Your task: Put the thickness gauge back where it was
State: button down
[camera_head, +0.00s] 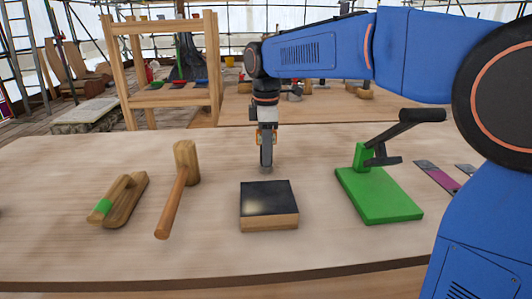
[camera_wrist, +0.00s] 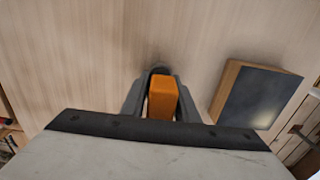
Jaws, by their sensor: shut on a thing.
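My gripper (camera_head: 267,152) points down over the middle of the table, behind the dark-topped block. In the wrist view its two grey fingers are shut on an orange, narrow block-like thing (camera_wrist: 162,98), which I take to be the thickness gauge. Its lower end is close to the table top; I cannot tell whether it touches. In the head view the fingers hide most of it. No marked resting place for it can be made out.
On the table (camera_head: 60,260) a wooden block with a dark top (camera_head: 268,199) lies nearest my gripper. A mallet (camera_head: 178,187) and a wooden tool with a green band (camera_head: 120,200) lie left. A green stand with a black lever (camera_head: 378,195) and flat strips (camera_head: 437,175) are right.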

jog(key=c, duration=1.4)
grip_release()
jog(key=shift+f, duration=0.1)
notch_tip(320, 180, up, 12)
jog(key=shift+r, duration=0.1)
